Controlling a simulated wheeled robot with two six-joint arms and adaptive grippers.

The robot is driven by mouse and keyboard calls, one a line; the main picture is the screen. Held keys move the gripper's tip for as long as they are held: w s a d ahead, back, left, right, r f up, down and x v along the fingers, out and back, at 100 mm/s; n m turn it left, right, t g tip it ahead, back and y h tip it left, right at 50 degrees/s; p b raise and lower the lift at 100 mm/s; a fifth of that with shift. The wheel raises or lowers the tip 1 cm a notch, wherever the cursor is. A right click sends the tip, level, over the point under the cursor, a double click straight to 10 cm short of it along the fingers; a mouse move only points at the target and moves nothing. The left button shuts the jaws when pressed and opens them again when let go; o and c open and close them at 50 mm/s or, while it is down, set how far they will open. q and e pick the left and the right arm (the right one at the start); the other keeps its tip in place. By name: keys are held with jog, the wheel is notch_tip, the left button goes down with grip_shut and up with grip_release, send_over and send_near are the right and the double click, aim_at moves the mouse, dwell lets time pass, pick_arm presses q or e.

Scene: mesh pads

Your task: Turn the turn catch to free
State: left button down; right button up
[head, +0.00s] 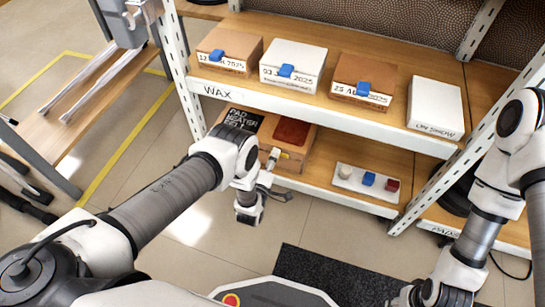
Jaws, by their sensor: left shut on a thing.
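A wooden box with a dark red mesh pad (291,132) sits on the lower shelf. At its front is a small pale turn catch (273,157) with a yellowish mark beside it. My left gripper (267,177) is at the front of this box, shut on the turn catch. The fingers and wrist partly cover the catch, so its exact angle is hard to tell. My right gripper (411,296) is low at the bottom edge, away from the shelf, and its fingers are not clear.
The upper shelf (300,103) holds several dated boxes with blue clips and a white box (435,107). A black box (238,123) is left of the wooden box. A white tray (352,184) with small coloured pieces is right of it.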

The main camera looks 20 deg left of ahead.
dwell(0.4)
pick_arm(q)
jog(key=c, duration=0.8)
grip_release()
jog(key=shift+o, duration=0.2)
jog(key=s, duration=1.2)
jog(key=shift+a, duration=0.25)
